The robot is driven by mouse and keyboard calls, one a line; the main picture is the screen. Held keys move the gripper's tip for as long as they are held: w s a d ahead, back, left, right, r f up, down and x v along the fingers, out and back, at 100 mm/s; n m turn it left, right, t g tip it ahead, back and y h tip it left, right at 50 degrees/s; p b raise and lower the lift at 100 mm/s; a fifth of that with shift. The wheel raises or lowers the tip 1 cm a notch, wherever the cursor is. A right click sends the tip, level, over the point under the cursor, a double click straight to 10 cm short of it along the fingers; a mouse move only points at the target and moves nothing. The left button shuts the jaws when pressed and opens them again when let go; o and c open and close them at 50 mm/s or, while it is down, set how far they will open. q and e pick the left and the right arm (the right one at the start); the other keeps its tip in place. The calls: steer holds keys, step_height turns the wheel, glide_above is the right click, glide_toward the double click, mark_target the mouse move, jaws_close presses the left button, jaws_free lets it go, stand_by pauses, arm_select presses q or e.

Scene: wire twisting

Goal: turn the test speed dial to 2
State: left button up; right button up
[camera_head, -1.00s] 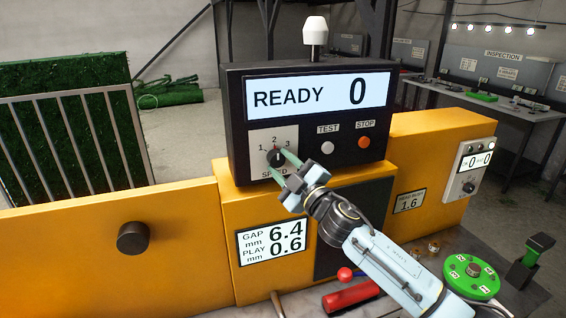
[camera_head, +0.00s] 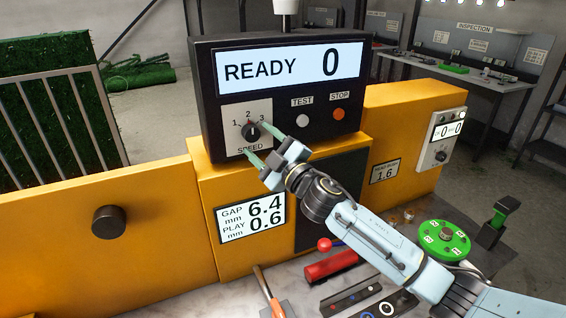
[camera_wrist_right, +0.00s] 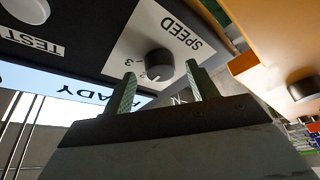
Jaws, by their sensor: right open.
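The black round speed dial (camera_head: 252,131) sits on a white plate marked 1, 2, 3 and SPEED, at the lower left of the dark control box (camera_head: 210,110). A pale mark on the knob points roughly up toward the 2, but I cannot read its exact setting. My right gripper (camera_head: 261,144) is open in front of the dial, slightly low and to its right. In the right wrist view the dial (camera_wrist_right: 158,62) shows beyond the gap between the green fingertips (camera_wrist_right: 161,74), apart from them. My left gripper is not in view.
The display (camera_head: 290,67) reads READY 0. The TEST button (camera_head: 303,119) and orange STOP button (camera_head: 339,114) are right of the dial. A black knob (camera_head: 109,222) sticks out of the yellow housing at left.

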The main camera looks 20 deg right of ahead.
steer(key=b+v, duration=0.2)
steer(key=v, duration=1)
steer(key=shift+b, duration=0.35)
